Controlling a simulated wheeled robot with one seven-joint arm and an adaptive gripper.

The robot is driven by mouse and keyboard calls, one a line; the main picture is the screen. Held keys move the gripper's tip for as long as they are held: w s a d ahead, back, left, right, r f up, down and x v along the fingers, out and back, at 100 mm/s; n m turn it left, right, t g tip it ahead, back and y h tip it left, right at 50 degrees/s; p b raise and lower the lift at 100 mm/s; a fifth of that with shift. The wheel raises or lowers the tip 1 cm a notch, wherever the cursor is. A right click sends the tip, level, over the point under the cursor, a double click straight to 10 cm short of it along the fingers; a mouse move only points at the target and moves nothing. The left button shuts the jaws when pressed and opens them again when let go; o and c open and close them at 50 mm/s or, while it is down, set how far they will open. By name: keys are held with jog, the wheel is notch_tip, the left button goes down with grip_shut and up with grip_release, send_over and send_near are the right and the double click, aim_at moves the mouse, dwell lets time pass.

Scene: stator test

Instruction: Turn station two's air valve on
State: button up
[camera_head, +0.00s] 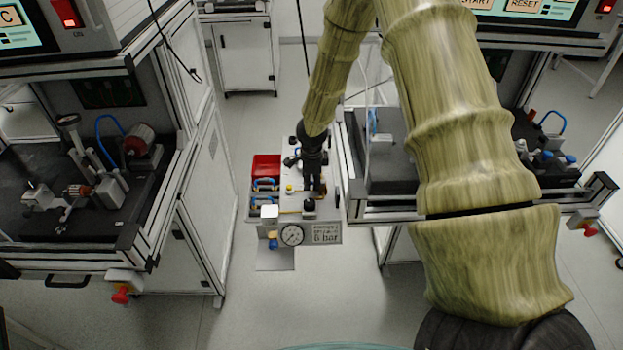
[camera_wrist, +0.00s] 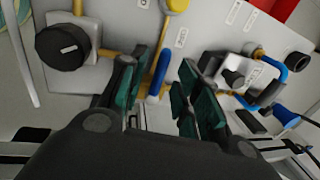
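The air panel (camera_head: 325,203) is a pale board in the middle of the head view, with a pressure gauge (camera_head: 291,235) and a "6 bar" sign on its front. My gripper (camera_head: 312,182) is over the panel, pointing down. In the wrist view my gripper (camera_wrist: 158,78) has its two green-padded fingers apart. A blue lever (camera_wrist: 160,72) on a brass-coloured pipe shows in the gap between them. I cannot tell whether a finger touches it. The small labels are unreadable, so I cannot tell which station this lever serves.
Around the lever are a black round knob (camera_wrist: 62,46), a yellow knob (camera_wrist: 175,5) and a fitting with a blue loop (camera_wrist: 278,78). A red bin (camera_head: 266,166) is beside the panel. Workstations stand left (camera_head: 90,250) and right (camera_head: 380,170); floor is clear in front.

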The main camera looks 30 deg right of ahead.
jog(key=shift+c, duration=0.5)
grip_shut()
